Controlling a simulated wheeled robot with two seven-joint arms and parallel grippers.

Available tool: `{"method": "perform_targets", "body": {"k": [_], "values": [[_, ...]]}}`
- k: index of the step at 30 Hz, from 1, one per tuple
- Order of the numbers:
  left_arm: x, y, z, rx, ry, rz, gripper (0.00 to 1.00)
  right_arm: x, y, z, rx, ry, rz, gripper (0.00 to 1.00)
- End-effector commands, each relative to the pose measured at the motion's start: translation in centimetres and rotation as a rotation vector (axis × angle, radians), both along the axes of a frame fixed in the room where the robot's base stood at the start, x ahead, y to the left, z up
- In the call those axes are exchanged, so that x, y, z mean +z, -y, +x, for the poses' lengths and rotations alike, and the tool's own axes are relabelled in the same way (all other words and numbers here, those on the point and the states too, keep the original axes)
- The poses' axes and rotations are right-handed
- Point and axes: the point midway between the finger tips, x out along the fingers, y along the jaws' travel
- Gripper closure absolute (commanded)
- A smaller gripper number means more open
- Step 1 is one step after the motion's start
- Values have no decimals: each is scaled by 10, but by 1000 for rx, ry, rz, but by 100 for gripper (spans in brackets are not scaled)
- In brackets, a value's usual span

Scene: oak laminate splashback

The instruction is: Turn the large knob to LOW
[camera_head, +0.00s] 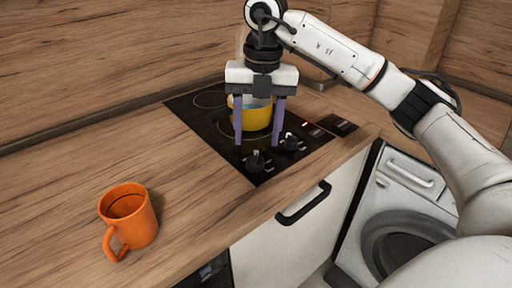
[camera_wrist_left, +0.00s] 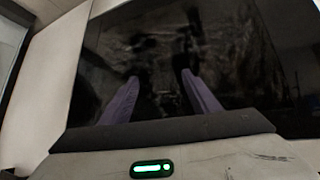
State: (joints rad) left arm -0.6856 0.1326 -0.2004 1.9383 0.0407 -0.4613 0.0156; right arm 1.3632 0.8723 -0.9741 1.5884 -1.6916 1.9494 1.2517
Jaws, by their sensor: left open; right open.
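My left gripper (camera_wrist_left: 158,78) is open and empty before a dark glossy panel (camera_wrist_left: 235,60).
A yellow pot (camera_head: 250,118) stands on the hob behind the knobs. An orange mug (camera_head: 140,222) stands on the open counter (camera_head: 75,175) at left. A white cabinet with a black handle (camera_head: 303,203) and a washing machine (camera_head: 400,205) are below the front edge.

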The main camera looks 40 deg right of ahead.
Motion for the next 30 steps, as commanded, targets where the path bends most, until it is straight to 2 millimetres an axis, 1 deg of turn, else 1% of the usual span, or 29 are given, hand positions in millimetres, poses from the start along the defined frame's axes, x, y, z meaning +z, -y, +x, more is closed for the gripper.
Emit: {"method": "perform_targets", "body": {"k": [1, 4, 6, 9, 21, 30], "values": [[1, 0, 0, 0, 1, 0, 44, 11, 0, 0, 0, 2, 1, 48], [3, 0, 0, 0, 1, 0, 44, 28, 1, 0, 0, 1, 0, 48], [5, 0, 1, 1, 3, -1, 44, 36, 1, -1, 0, 1, 0, 48], [6, 0, 1, 1, 6, -2, 44, 42, 2, -1, 0, 0, 1, 48], [1, -3, -1, 5, -3, 1, 44, 43, 2, -2, 0, -1, 1, 48], [3, -3, 1, 5, 2, 2, 44, 43, 2, -2, 0, -1, 1, 48]]}}
